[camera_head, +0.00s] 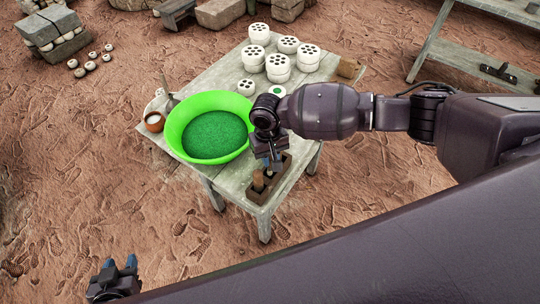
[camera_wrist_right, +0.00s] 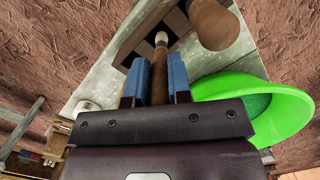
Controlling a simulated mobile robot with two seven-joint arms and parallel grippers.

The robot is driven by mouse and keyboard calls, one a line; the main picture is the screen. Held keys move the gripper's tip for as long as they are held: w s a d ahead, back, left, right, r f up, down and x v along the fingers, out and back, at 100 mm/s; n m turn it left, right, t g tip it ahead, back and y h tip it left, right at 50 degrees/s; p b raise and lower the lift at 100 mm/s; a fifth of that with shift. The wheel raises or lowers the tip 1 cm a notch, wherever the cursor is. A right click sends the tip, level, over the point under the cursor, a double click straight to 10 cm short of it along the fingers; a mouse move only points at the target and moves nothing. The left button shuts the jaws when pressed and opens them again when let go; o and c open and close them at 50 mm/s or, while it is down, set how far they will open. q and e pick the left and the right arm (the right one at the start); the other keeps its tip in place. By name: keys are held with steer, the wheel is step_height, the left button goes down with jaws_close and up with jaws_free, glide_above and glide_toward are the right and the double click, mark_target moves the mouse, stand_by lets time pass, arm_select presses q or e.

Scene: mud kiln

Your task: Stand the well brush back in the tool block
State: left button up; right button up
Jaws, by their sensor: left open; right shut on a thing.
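The tool block (camera_head: 280,178) is a dark wooden block at the table's near right corner; in the wrist view its square opening (camera_wrist_right: 178,22) shows at the top. My right gripper (camera_head: 270,163) is just above the block. In the wrist view its blue fingers (camera_wrist_right: 159,85) are shut on a thin brown stick with a pale end, which I take for the well brush (camera_wrist_right: 159,62). The pale end points at the opening; I cannot tell whether it is inside. My left gripper (camera_head: 122,272) is open and empty, low at the left, away from the table.
A thick wooden handle (camera_head: 258,179) stands in the block, close to the right gripper; it also shows in the wrist view (camera_wrist_right: 212,24). A green basin (camera_head: 178,112) sits left of the block on the table (camera_head: 215,72). Several white perforated pots (camera_head: 279,67) stand farther back.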

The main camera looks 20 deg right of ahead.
steer(key=shift+p, duration=0.45)
steer(key=shift+f, duration=0.3)
stand_by(0.7)
steer(key=shift+f, duration=0.7)
steer(key=o, duration=0.9)
steer(key=shift+c, duration=0.2)
steer(key=o, duration=0.6)
steer(key=shift+c, duration=0.2)
